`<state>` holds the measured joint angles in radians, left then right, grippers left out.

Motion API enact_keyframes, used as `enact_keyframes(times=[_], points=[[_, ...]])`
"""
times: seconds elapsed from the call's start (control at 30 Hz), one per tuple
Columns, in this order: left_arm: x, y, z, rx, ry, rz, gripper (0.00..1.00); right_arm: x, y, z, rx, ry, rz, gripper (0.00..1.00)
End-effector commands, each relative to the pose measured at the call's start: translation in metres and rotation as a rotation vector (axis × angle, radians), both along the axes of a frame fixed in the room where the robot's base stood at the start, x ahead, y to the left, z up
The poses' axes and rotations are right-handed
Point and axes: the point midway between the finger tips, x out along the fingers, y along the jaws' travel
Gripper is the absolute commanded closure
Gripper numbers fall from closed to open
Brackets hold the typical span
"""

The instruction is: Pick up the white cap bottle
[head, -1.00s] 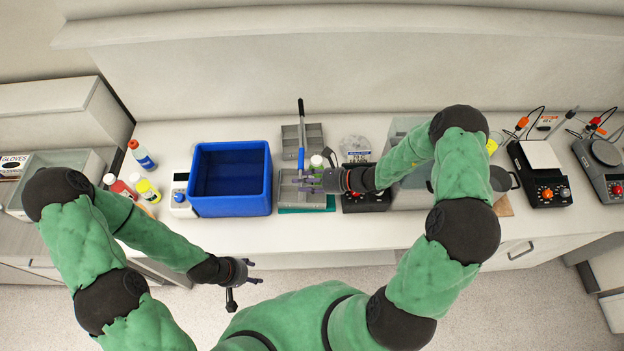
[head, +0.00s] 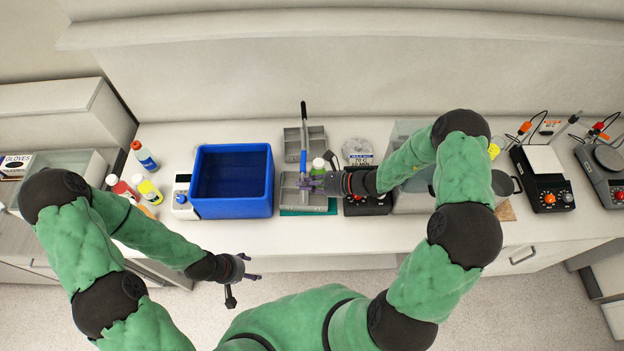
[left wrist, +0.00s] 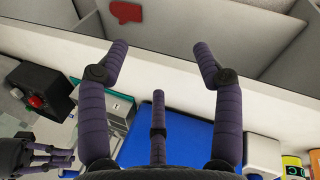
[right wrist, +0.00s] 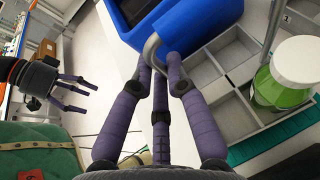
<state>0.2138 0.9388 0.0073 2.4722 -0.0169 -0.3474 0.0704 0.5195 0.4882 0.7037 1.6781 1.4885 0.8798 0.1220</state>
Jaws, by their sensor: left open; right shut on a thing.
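A jar with a white lid and green contents (right wrist: 285,80) stands at the right of the right wrist view. It shows small and green in the head view (head: 318,166). At the left end of the counter, a red bottle with a white cap (head: 124,190) stands among other bottles. I cannot tell which one is meant. My right gripper (head: 308,184) is over the grey compartment tray, beside the green jar. It is shut on a thin grey curved rod (right wrist: 151,46), partly hidden by the fingers. My left gripper (head: 252,267) is open and empty, in front of the counter edge.
A blue bin (head: 232,210) stands left of the grey tray (head: 288,206). A yellow bottle (head: 149,192) and an orange-capped bottle (head: 146,157) stand at the left. Black-based instruments (head: 545,190) are at the right.

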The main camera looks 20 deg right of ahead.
Motion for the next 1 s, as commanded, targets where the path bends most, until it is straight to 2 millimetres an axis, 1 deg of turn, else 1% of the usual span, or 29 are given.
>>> enact_keyframes(times=[0.03,0.07,0.1,0.17,0.2,0.27,0.3,0.37,0.4,0.5,0.57,0.6,0.67,0.7,0.77,0.8,0.83,0.87,0.9,0.97,1.0], points=[[0.018,0.007,0.003,0.0,-0.017,0.052,0.34,0.0,0.0,0.0,0.0,-0.001,0.0,1.0],[0.027,0.012,0.005,-0.001,-0.022,0.089,0.34,0.0,0.0,0.0,-0.001,-0.001,-0.001,1.0],[0.043,0.019,0.008,-0.003,-0.033,0.143,0.34,0.0,0.0,0.0,-0.001,-0.001,-0.001,1.0],[0.068,0.032,0.014,-0.009,-0.049,0.235,0.34,0.0,0.0,0.0,-0.001,-0.001,-0.001,1.0],[0.085,0.043,0.019,-0.013,-0.061,0.3,0.34,0.0,0.0,0.0,-0.001,-0.001,-0.001,1.0],[0.11,0.059,0.028,-0.022,-0.076,0.395,0.34,0.0,0.0,0.0,-0.001,-0.001,-0.001,1.0],[0.126,0.07,0.035,-0.029,-0.089,0.459,0.34,0.0,0.0,0.0,-0.001,-0.001,-0.001,1.0],[0.149,0.089,0.046,-0.04,-0.106,0.554,0.34,0.0,0.0,0.0,-0.001,-0.001,-0.001,1.0],[0.164,0.101,0.054,-0.049,-0.118,0.615,0.34,0.0,0.0,0.0,-0.001,-0.001,-0.001,1.0],[0.2,0.131,0.077,-0.073,-0.143,0.757,0.34,0.0,0.0,0.0,-0.001,-0.001,-0.001,1.0],[0.221,0.146,0.091,-0.09,-0.154,0.833,0.34,0.0,0.0,0.0,-0.001,-0.001,-0.001,1.0],[0.235,0.154,0.101,-0.1,-0.161,0.876,0.34,0.0,0.0,0.0,-0.001,-0.001,-0.001,1.0],[0.257,0.16,0.115,-0.114,-0.161,0.93,0.34,0.0,0.0,0.0,0.0,-0.002,-0.001,1.0],[0.272,0.16,0.124,-0.124,-0.158,0.959,0.34,0.0,0.0,0.001,0.0,-0.002,-0.001,1.0],[0.295,0.153,0.137,-0.131,-0.147,0.989,0.34,0.0,0.0,0.001,0.0,-0.002,0.0,1.0],[0.31,0.145,0.144,-0.132,-0.137,1.0,0.34,0.0,0.0,0.001,0.0,-0.002,0.0,1.0],[0.32,0.136,0.148,-0.13,-0.124,1.005,0.34,0.0,0.0,0.001,0.0,-0.002,0.001,1.0],[0.329,0.125,0.152,-0.126,-0.111,1.007,0.34,0.0,0.0,0.001,0.0,-0.002,0.001,1.0],[0.339,0.109,0.156,-0.118,-0.092,1.005,0.34,0.0,0.0,0.001,0.0,-0.002,0.001,1.0],[0.351,0.082,0.16,-0.102,-0.062,0.996,0.34,0.0,0.0,0.001,0.0,-0.002,0.0,1.0],[0.356,0.063,0.161,-0.09,-0.041,0.986,0.34,0.001,0.0,0.001,0.0,-0.002,0.0,1.0]])
